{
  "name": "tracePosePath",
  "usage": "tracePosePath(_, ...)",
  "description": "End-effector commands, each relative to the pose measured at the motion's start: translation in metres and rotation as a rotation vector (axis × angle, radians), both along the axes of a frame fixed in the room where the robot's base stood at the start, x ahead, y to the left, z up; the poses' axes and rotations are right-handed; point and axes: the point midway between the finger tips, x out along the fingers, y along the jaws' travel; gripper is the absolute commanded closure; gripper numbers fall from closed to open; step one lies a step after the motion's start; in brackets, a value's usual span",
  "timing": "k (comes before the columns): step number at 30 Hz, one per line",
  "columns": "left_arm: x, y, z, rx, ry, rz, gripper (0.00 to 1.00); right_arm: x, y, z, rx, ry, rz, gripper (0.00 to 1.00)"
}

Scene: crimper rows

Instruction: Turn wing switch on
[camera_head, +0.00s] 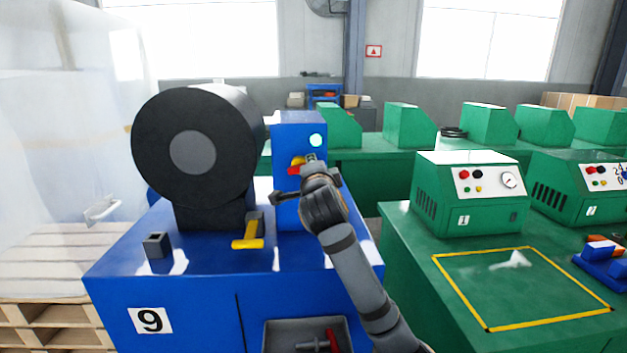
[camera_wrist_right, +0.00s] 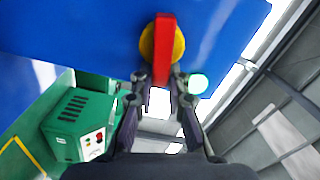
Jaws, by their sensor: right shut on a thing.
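The wing switch (camera_head: 294,170) has a red bar on a yellow disc. It sits on the front of the blue machine's upright box (camera_head: 290,131), below a glowing pale green lamp (camera_head: 316,140). In the right wrist view the red bar of the wing switch (camera_wrist_right: 163,45) crosses the yellow disc, and its near end lies between my fingertips. My right gripper (camera_wrist_right: 161,84) is shut on that bar. In the head view the right gripper (camera_head: 309,168) partly covers the switch. The lamp (camera_wrist_right: 197,83) also shows lit beside the right fingertip. My left gripper is not in view.
A large black drum (camera_head: 235,120) stands left of the box. A yellow-handled lever (camera_head: 248,241) and a small dark square socket (camera_head: 156,245) are on the blue machine top. A grey tray (camera_head: 275,335) is below. Green machines (camera_head: 470,200) stand on the right.

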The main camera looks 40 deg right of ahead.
Motion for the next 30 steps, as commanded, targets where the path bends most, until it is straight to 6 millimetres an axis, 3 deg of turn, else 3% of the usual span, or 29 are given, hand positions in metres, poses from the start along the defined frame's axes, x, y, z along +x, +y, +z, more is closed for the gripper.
tracePosePath(1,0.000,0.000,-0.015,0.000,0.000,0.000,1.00,0.002,0.001,-0.015,0.037,-0.004,0.006,1.00)
tracePosePath(12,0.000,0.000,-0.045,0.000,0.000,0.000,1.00,0.002,0.001,-0.014,0.209,-0.112,0.008,1.00)
tracePosePath(30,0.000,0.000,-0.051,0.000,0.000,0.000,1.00,0.001,0.001,-0.010,0.257,-0.145,0.010,1.00)
